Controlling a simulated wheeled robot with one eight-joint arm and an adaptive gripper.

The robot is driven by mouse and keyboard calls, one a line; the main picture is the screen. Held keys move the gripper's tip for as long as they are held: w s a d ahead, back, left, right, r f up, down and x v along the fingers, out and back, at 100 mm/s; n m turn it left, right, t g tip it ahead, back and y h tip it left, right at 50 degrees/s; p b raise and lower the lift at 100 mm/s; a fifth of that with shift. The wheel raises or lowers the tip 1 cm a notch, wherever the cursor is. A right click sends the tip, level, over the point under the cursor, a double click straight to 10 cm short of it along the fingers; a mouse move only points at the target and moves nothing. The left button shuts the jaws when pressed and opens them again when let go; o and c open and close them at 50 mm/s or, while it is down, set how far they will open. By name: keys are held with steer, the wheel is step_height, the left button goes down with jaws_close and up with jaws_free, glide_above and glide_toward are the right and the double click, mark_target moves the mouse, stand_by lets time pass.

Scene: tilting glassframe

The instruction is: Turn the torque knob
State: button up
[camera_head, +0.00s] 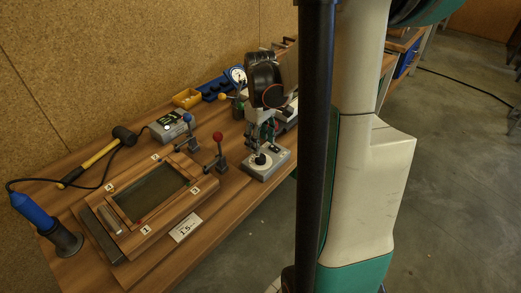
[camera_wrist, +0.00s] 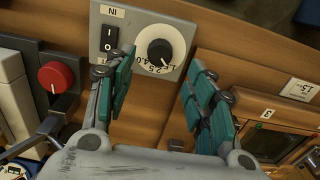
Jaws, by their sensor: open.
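The torque knob is a black round knob (camera_wrist: 160,52) with a white pointer mark, set on a white numbered dial (camera_wrist: 172,38). It sits on top of a grey box (camera_head: 278,163), and the knob also shows in the head view (camera_head: 260,159). A black rocker switch (camera_wrist: 110,40) is beside the dial. My gripper (camera_wrist: 162,66) is open, with its teal-padded fingers apart on either side of the knob in the wrist view. In the head view it points down above the box. The fingers appear apart from the knob; the exact height gap is hard to tell.
A wooden frame (camera_head: 130,212) with numbered corners lies front left. A 1.5 label card (camera_head: 186,227), a mallet (camera_head: 123,136) and a blue-handled tool (camera_head: 32,210) are on the bench.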

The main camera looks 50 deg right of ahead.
mark_target(260, 157)
step_height(260, 157, up, 6)
steer(key=shift+f, duration=0.1)
stand_by(0.7)
